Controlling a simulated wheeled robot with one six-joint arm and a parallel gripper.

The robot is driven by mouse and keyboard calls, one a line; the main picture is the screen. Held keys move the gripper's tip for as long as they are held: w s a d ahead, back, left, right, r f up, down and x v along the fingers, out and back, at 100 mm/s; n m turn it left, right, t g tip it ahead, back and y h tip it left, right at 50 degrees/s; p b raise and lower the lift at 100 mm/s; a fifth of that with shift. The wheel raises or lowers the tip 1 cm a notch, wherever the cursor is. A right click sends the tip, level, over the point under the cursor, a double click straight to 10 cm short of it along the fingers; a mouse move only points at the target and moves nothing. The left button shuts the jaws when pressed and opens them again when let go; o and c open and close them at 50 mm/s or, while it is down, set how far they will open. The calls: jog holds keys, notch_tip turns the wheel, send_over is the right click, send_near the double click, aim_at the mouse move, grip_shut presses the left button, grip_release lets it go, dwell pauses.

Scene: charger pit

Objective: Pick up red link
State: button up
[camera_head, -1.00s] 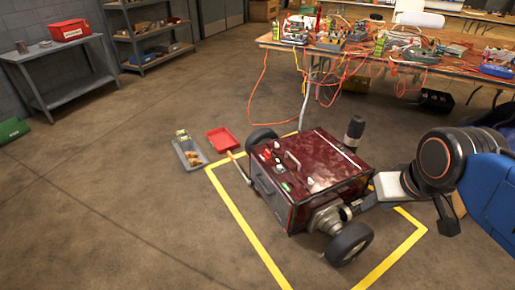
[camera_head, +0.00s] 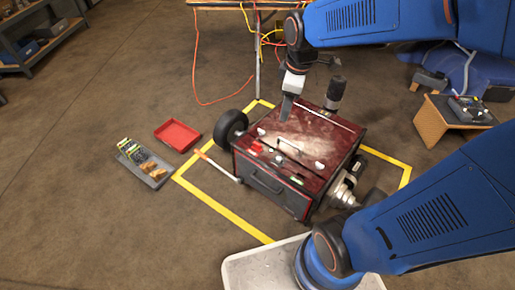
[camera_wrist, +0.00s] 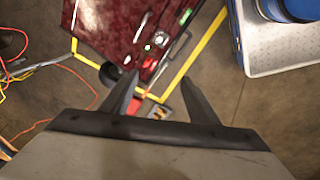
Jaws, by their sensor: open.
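The red link (camera_head: 256,149) is a small red piece on top of the dark red wheeled box (camera_head: 318,137), near its left front edge. In the wrist view a small red piece, probably this link (camera_wrist: 148,64), shows beside a green light, close to the fingertips. My gripper (camera_head: 287,112) points down over the box top, up and to the right of the link in the head view. Its two fingers (camera_wrist: 158,75) are apart with nothing between them. Whether the fingertips touch the box cannot be told.
A red tray (camera_head: 178,135) and a grey tray (camera_head: 132,154) with items lie on the floor to the left. Cables (camera_head: 222,100) hang from a table behind.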

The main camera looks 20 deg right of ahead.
jog(key=w+a+f+n+g, duration=0.1)
jog(key=w+a+f+n, duration=0.2)
jog(key=w+f+n, duration=0.6)
jog(key=n+g, duration=0.1)
jog(key=n, duration=0.3)
send_over(257, 144)
notch_tip(257, 144, down, 9)
jog(key=f, duration=1.1)
jog(key=shift+w+a+f, duration=0.15)
jog(key=shift+w+f, duration=0.15)
jog(key=shift+w, duration=0.1)
jog(key=f, duration=0.3)
jog(key=shift+s+f, duration=0.3)
jog(key=shift+f, duration=0.8)
jog(key=c, duration=1.2)
jog(key=shift+c, duration=0.2)
